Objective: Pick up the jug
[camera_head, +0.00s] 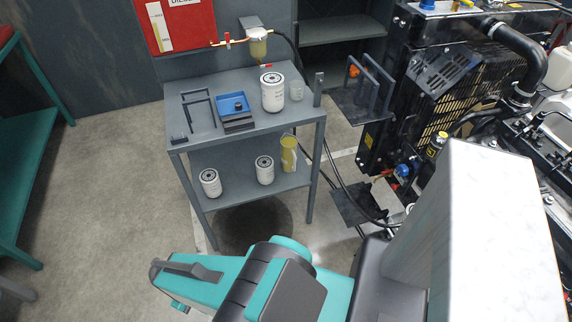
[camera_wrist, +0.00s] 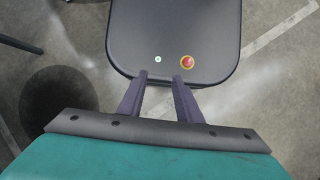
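A clear jug with yellow contents (camera_head: 289,154) stands upright on the lower shelf of a grey metal table (camera_head: 205,150), near its right end. A smaller clear cup (camera_head: 297,90) stands on the table top at the right. My gripper (camera_wrist: 162,78) shows in the wrist view with its two dark fingers apart and nothing between them. It points down over my own dark base, and the jug is not in that view. In the head view my teal arm is low in front of the table, clear of the jug.
White filters stand left of the jug (camera_head: 265,170), farther left (camera_head: 210,183), and on the top (camera_head: 272,92). A blue tray (camera_head: 233,103) and dark brackets share the top. A table leg (camera_head: 314,165) rises beside the jug; black hoses and an engine (camera_head: 450,80) are right. Floor in front is open.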

